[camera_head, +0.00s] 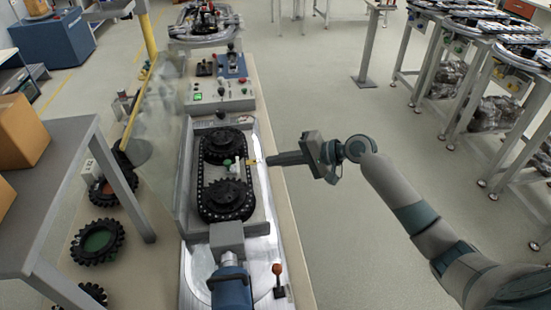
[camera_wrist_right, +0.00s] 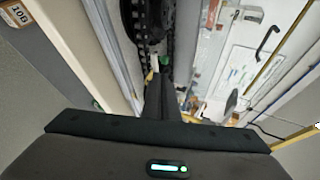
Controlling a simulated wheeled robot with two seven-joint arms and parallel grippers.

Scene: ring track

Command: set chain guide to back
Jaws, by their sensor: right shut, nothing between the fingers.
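A black chain (camera_head: 202,190) loops around two dark sprockets in a grey-walled tray; the far sprocket (camera_head: 222,145) and near sprocket (camera_head: 223,198) both show. Between them sits a small pale and yellow part with a green spot, which may be the chain guide (camera_head: 237,167). My right gripper (camera_head: 268,160) is shut and empty, pointing left at the tray's right rim, with its tips close to this part. In the right wrist view my shut fingers (camera_wrist_right: 158,82) reach toward the chain (camera_wrist_right: 143,25). I cannot tell whether they touch the guide. My left gripper is not in view.
A clear panel (camera_head: 160,125) stands along the tray's left side. A control box (camera_head: 220,97) with a green-lit button is beyond the tray. A blue motor (camera_head: 230,285) and an orange-knobbed lever (camera_head: 278,280) are at the near end.

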